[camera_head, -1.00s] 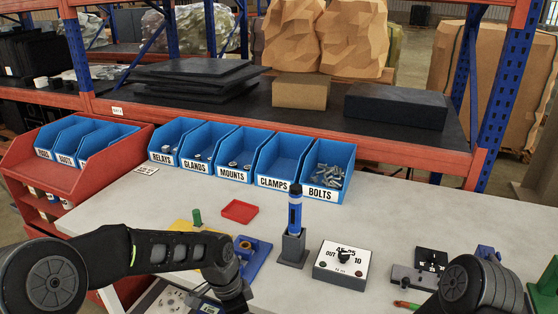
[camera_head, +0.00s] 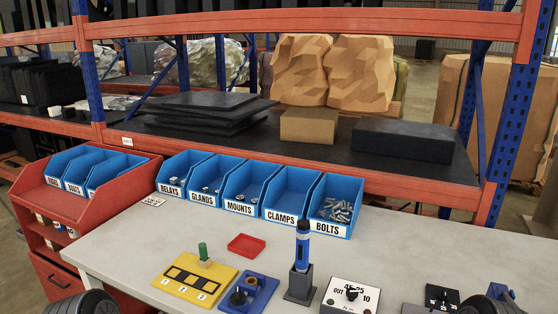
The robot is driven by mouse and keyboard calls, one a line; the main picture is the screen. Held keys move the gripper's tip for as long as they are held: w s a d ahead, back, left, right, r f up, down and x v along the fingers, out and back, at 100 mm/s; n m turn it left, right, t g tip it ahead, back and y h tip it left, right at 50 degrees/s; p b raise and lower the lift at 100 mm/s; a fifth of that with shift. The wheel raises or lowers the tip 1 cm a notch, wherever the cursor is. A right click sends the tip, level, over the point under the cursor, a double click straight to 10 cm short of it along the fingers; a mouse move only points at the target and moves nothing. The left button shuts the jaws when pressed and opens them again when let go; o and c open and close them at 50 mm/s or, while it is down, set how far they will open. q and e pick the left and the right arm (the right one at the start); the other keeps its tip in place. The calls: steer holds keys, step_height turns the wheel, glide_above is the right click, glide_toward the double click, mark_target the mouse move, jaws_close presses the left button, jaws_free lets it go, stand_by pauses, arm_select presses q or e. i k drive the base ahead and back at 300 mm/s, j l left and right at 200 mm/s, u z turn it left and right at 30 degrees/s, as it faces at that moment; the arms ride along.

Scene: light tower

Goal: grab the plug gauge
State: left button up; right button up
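A small green-topped peg (camera_head: 203,251) with a pale base stands upright on a yellow board (camera_head: 172,288) marked with numbers; it may be the plug gauge, but no label confirms this. A blue and black cylindrical tool (camera_head: 303,242) stands upright in a dark grey holder (camera_head: 299,286) to its right. Only dark rounded parts of my arms show at the bottom left and bottom right edges. Neither gripper is in view.
A blue fixture (camera_head: 250,292) sits beside the yellow board, with a red tray (camera_head: 246,244) behind. A white dial box (camera_head: 350,296) stands right of the holder. Labelled blue bins (camera_head: 240,203) line the table's back. The grey table (camera_head: 130,240) is clear at left.

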mark_target(202, 246)
steer(key=j+z, duration=0.15)
steer(key=z, duration=1.2)
steer(key=k+j+z, duration=0.1)
steer(key=j+z, duration=0.25)
steer(key=k+j+z, duration=0.2)
steer(key=j+z, duration=0.15)
steer(key=j, duration=0.2)
steer(key=k+j+z, duration=0.2)
steer(key=j+z, duration=0.15)
steer(key=k+j+z, duration=0.55)
steer(key=j+z, duration=0.15)
steer(key=k+j, duration=0.3)
steer(key=k, duration=0.15)
steer(key=k+j, duration=0.25)
steer(key=k, duration=0.2)
steer(key=k+j+z, duration=0.1)
steer(key=k+j, duration=0.2)
steer(key=k, duration=0.15)
